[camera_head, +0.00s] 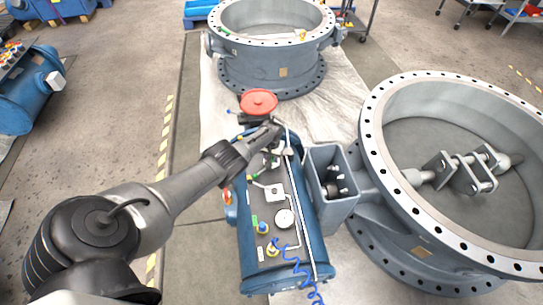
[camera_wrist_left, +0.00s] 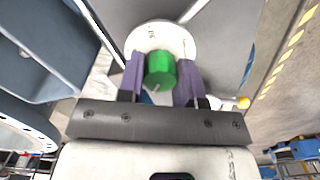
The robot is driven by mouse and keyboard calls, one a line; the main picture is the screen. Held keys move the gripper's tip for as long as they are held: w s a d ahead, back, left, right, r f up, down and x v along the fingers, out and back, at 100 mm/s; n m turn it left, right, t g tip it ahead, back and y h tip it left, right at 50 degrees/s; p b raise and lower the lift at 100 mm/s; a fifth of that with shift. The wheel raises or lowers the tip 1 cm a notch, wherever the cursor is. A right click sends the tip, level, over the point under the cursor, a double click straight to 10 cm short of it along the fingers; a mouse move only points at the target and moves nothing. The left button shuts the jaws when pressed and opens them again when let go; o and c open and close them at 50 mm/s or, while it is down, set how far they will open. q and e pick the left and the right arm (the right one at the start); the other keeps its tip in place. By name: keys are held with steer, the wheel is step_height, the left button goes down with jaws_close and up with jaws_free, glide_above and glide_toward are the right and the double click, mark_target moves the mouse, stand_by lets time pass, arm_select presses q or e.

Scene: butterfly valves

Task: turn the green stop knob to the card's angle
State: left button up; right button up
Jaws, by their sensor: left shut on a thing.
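The green stop knob (camera_wrist_left: 160,72) shows in the left wrist view in front of a pale round disc (camera_wrist_left: 148,34). The two purple fingers of my left gripper (camera_wrist_left: 160,84) stand on either side of the knob and are shut on it. A short light line shows at the knob's near edge. In the head view my left gripper (camera_head: 271,156) is over the far part of the blue tank (camera_head: 313,240), and my wrist hides the knob there. I cannot make out the card or its angle. My right gripper is not in view.
A red handwheel (camera_head: 258,101) stands just beyond my left gripper. A grey open box (camera_head: 331,214) and a large flanged valve ring (camera_head: 372,115) are close on the right. Another ring (camera_head: 271,85) stands behind. A blue coiled hose (camera_head: 291,260) hangs at the tank's near end.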

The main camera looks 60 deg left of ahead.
arm_select(q)
steer(key=n, duration=0.3)
steer(key=shift+w+r+n, duration=0.1)
steer(key=shift+n, duration=0.3)
steer(key=n, duration=0.3)
steer(key=shift+n, duration=0.7)
steer(key=o, duration=0.9)
steer(key=shift+o, duration=0.2)
